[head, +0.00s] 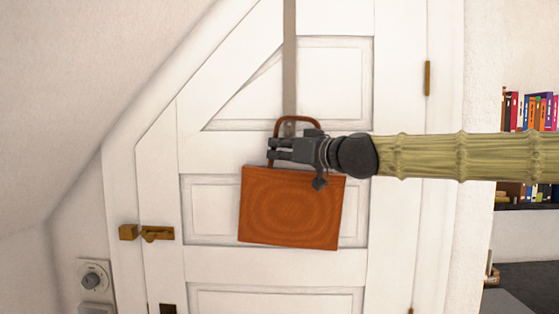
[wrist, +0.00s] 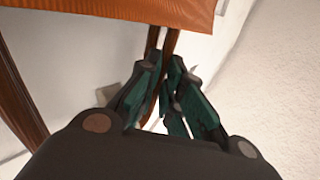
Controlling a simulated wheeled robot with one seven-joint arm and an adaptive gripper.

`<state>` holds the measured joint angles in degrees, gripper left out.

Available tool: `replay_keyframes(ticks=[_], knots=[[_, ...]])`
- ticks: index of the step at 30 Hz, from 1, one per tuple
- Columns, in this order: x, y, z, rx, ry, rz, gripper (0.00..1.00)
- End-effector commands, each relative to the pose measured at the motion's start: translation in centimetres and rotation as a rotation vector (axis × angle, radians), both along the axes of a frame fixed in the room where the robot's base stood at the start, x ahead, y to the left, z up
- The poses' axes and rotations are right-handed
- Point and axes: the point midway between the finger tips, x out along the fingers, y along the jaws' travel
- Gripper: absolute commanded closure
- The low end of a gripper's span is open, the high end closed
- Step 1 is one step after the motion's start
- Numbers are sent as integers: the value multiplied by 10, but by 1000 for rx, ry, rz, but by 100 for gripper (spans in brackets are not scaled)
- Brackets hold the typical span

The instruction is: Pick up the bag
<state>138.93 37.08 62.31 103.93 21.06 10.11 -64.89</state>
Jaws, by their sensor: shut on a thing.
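An orange-brown bag (head: 291,208) with a brown looped handle (head: 297,119) hangs in front of a white door in the head view. A grey strap runs down the door to the top of the handle. My gripper (head: 272,151) reaches in from the right and is shut on one side of the handle, just above the bag's top edge. In the wrist view the bag (wrist: 130,15) fills the top, and the handle strap (wrist: 167,65) passes between the fingers of my gripper (wrist: 163,70). Part of the handle is hidden behind the gripper.
The white door (head: 200,268) has a brass latch (head: 158,233) at left and a hinge at right. A sloped ceiling (head: 90,75) closes in on the left. Shelves of books (head: 530,112) stand at the right, beyond the wall edge.

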Motion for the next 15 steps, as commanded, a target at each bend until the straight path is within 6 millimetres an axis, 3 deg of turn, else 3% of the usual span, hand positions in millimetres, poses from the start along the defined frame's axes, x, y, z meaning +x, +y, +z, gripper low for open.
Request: replay_keyframes(ticks=[4, 15], knots=[[0, -1, 10, 1, -5, -3, 100], [-38, 0, 9, 1, -5, -1, 100]])
